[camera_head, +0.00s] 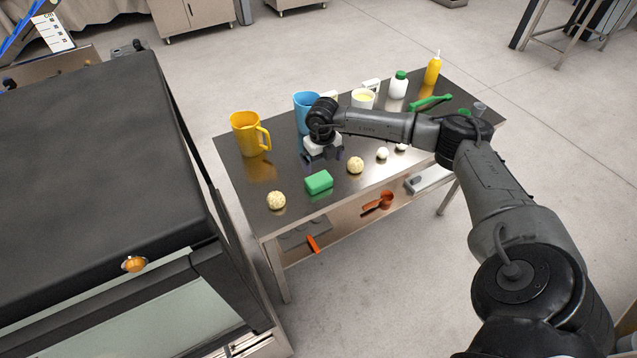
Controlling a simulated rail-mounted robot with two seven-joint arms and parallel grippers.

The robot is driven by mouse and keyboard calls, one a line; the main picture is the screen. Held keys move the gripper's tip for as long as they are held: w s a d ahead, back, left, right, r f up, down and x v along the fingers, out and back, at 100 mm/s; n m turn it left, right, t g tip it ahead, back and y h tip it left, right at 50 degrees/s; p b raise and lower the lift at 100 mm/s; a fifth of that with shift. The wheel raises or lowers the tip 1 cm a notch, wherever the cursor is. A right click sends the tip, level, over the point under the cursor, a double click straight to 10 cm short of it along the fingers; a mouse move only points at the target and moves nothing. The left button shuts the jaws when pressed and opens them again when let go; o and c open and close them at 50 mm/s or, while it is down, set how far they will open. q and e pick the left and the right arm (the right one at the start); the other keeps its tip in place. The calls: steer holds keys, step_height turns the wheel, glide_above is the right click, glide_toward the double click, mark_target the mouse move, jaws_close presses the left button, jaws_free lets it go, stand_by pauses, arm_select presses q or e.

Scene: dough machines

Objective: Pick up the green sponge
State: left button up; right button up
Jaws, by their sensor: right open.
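The green sponge (319,182) lies on the metal table (240,184) near its front edge, left of the middle. My right gripper (322,163) is open and empty, just behind and above the sponge, with its fingers pointing down. It does not hold the sponge, and a small gap shows between them. My left gripper is not in view.
A yellow jug (247,133) and a blue cup (304,110) stand behind the gripper. Dough balls (276,200) (355,165) lie either side of the sponge. A white bottle (398,85) and yellow bottle (432,70) stand farther right. A large dark machine (90,180) fills the left.

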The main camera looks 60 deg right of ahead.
mark_target(321, 182)
step_height(321, 182, down, 6)
steer(key=shift+r+b, duration=0.1)
steer(key=shift+b, duration=0.2)
steer(key=shift+w+a+f+b, duration=0.1)
steer(key=shift+f+b, duration=0.2)
steer(key=shift+f, duration=1.05)
steer(key=shift+w+f+b, duration=0.1)
steer(key=shift+f+b, duration=0.15)
steer(key=shift+f, duration=1.05)
steer(key=shift+c, duration=0.4)
steer(key=c, duration=0.5)
steer(key=shift+r, duration=0.1)
steer(key=shift+c, duration=0.2)
